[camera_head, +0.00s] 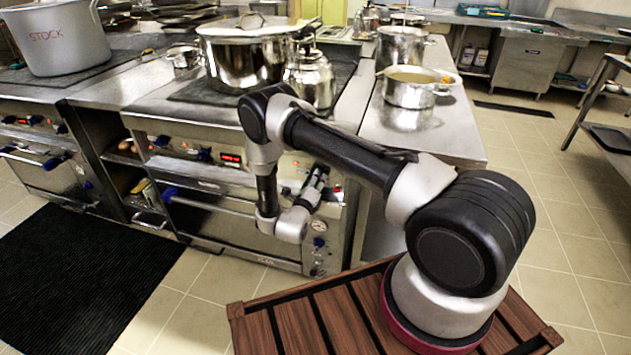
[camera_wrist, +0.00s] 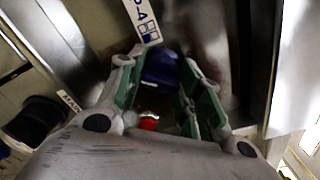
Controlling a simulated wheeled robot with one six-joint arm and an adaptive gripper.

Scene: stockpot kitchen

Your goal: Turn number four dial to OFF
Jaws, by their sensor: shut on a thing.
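The number four dial (camera_wrist: 160,68) is a dark blue knob on the metal oven front, seen in the wrist view just below a white label (camera_wrist: 145,20) that reads 4. My gripper (camera_wrist: 156,88) has its green-padded fingers on either side of the dial and is shut on it. A small red light (camera_wrist: 148,121) shows between the fingers. In the head view my gripper (camera_head: 318,182) reaches the right part of the oven's front panel. The dial is hidden there, and I cannot tell which setting it points to.
A steel pot (camera_head: 245,62) and a steel kettle (camera_head: 311,82) stand on the stove above. A pot (camera_head: 412,88) stands on the right counter. A black mat (camera_head: 75,275) lies on the floor at left; tiled floor at right is clear.

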